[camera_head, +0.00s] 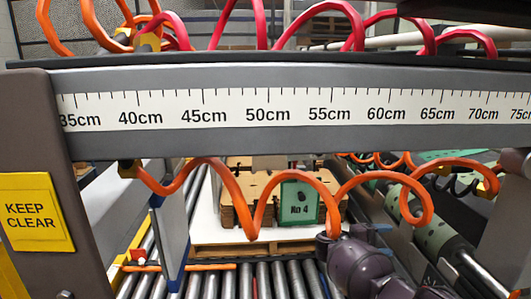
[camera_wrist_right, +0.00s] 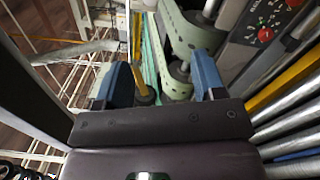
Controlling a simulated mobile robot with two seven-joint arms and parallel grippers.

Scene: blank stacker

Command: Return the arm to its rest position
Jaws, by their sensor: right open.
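My right gripper (camera_wrist_right: 160,78) is open in the right wrist view. Its two blue fingers stand wide apart, with nothing held between them. In the head view my purple right arm comes in at the lower right, in front of the rollers and below an orange coiled hose (camera_head: 318,180). The gripper's fingers are hard to make out there. My left gripper and left arm do not show in either view.
A grey beam with a centimetre scale (camera_head: 300,108) crosses the head view. Behind it, brown blanks (camera_head: 262,187) with a green "No 4" card (camera_head: 299,202) stand on a pallet (camera_head: 255,248). Metal rollers (camera_head: 215,283) lie in front. A "KEEP CLEAR" sign (camera_head: 35,213) is at left.

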